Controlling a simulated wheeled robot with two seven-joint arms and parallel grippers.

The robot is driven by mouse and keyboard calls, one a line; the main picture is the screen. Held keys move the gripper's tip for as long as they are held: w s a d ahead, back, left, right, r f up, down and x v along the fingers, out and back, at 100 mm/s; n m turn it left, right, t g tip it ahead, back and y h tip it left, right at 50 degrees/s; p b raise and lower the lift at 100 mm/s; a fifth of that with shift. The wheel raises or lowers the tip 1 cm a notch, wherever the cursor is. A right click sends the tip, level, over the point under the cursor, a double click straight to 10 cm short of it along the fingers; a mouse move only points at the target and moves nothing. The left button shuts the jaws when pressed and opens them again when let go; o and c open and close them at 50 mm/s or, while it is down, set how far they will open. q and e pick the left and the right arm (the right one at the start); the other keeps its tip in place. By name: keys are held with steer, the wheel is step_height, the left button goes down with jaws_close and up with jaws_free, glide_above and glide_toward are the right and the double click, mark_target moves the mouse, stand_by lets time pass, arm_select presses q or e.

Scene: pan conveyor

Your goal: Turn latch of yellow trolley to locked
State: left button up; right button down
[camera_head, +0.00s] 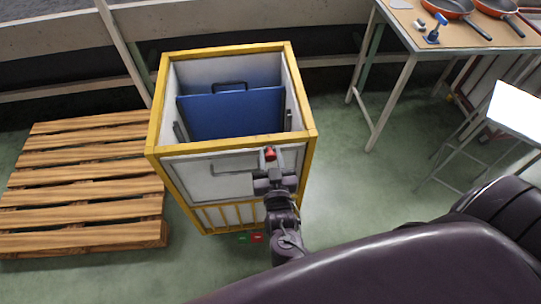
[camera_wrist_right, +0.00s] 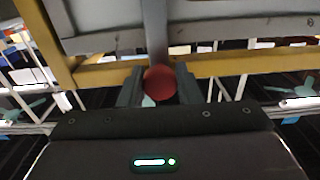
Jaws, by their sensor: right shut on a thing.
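The yellow trolley (camera_head: 154,133) stands in the middle of the head view, with yellow edges and white panels. My right gripper (camera_head: 269,163) is at its front side, just below the top yellow rail. It is shut on the latch's red knob (camera_head: 270,153). In the right wrist view the round red knob (camera_wrist_right: 160,82) sits between the two fingers of my right gripper (camera_wrist_right: 159,88), with a grey bar (camera_wrist_right: 155,32) behind it. The gripper hides part of the latch. My left gripper is not in view.
A blue panel (camera_head: 235,113) stands inside the trolley. Small green (camera_head: 242,239) and red (camera_head: 257,238) marks show near its base. A wooden pallet (camera_head: 85,185) lies on the left. A table (camera_head: 452,42) with pans stands at the upper right. Green floor is clear right of the trolley.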

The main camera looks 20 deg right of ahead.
steer(key=shift+f, duration=0.1)
steer(key=c, duration=1.1)
jaws_free()
steer(key=shift+s, duration=0.1)
steer(key=b+v, duration=0.1)
steer(key=v, duration=0.6)
steer(key=shift+s, duration=0.35)
steer(key=shift+a, duration=0.15)
